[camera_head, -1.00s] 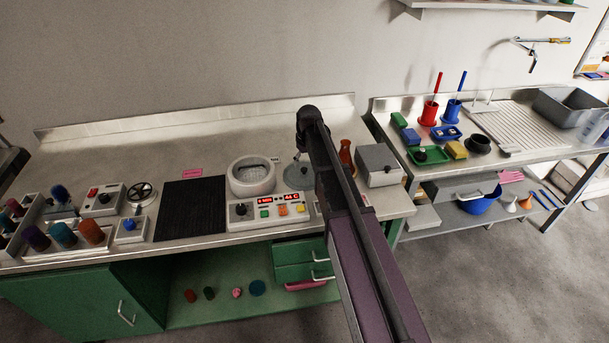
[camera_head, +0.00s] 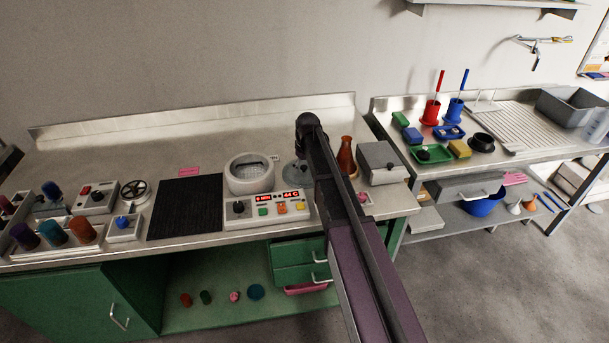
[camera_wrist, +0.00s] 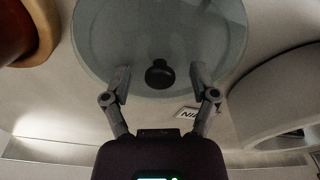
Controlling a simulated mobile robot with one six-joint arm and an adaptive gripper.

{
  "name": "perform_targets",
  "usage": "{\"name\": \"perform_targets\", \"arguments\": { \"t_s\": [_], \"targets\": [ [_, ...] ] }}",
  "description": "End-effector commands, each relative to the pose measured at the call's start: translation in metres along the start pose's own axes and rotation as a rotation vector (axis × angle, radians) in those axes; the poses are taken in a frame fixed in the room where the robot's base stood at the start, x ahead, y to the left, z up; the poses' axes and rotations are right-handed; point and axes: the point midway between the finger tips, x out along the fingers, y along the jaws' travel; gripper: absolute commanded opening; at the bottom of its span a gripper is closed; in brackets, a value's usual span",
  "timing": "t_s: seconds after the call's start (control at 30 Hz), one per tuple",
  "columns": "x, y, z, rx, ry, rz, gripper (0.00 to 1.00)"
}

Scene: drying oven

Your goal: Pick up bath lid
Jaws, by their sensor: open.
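The bath lid (camera_head: 295,175) is a clear, greyish round disc lying on the steel worktop, partly hidden behind my arm. In the wrist view the lid (camera_wrist: 120,35) fills the upper middle, with its black knob (camera_wrist: 160,74) facing me. My gripper (camera_wrist: 161,77) is open, one finger on each side of the knob in that picture, with gaps on both sides. I cannot tell how far the fingertips are above the lid. In the head view my arm hides the fingertips. The bath (camera_head: 250,187) is a white round open vessel just left of the lid.
An amber flask (camera_head: 346,157) stands close to the right of the lid; a grey box (camera_head: 383,160) is beyond it. The bath's control panel (camera_head: 268,208) is in front. A black mat (camera_head: 186,207) lies left. A label (camera_wrist: 188,114) lies near the lid.

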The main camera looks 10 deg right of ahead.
Motion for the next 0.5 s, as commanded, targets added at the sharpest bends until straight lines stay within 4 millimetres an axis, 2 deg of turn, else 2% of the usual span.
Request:
{"name": "perform_targets", "arguments": {
  "t_s": [0.5],
  "targets": [
    [-0.0003,-0.0001,-0.0001,0.000,0.000,0.000,0.76]
  ]
}}
